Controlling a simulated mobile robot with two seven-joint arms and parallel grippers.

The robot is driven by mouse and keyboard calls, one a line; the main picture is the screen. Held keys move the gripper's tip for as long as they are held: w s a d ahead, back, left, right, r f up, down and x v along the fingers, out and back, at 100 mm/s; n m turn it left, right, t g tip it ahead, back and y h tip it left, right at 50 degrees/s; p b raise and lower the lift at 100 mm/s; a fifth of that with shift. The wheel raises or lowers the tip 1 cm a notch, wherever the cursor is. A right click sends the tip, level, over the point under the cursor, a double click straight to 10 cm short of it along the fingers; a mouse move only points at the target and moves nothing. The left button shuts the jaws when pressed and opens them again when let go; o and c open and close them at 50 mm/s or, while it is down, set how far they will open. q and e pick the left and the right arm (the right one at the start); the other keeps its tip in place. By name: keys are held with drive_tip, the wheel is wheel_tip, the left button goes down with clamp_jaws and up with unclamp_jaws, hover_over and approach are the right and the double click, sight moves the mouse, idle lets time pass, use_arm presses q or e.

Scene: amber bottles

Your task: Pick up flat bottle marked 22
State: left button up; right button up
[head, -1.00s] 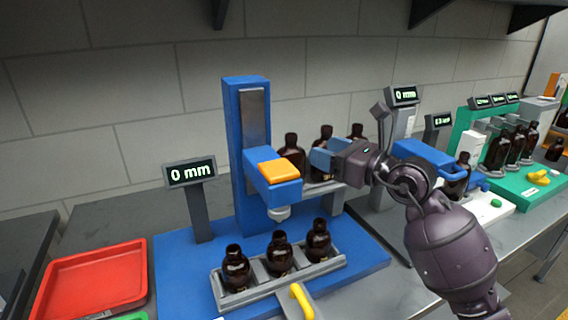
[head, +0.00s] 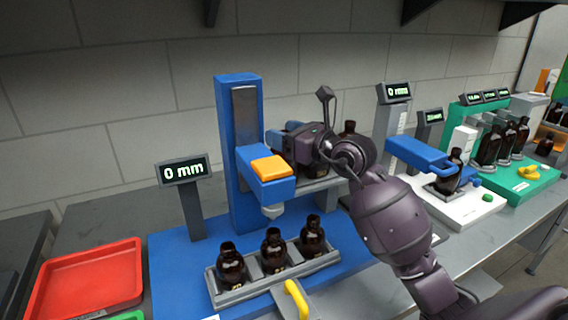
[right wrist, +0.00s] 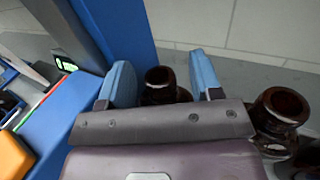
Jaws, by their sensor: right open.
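My right gripper (head: 288,135) is open beside the blue column, over the back row of amber bottles. In the right wrist view its blue fingers (right wrist: 164,80) stand on either side of one amber bottle's neck (right wrist: 160,76); the bottle's body is hidden by my gripper. A second amber bottle (right wrist: 281,108) stands just right of the fingers; a back-row bottle also shows behind my arm in the head view (head: 349,128). I cannot read a 22 on any bottle or tell which one is flat. My left gripper is not in view.
The blue press (head: 237,150) stands left of my gripper, with an orange-topped head (head: 271,168). A grey rack (head: 240,292) in front holds three amber bottles. A red tray (head: 90,280) lies at left. Another blue-armed station (head: 420,154) and more bottles stand at right.

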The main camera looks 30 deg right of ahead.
drive_tip(key=shift+c, duration=0.4)
clamp_jaws()
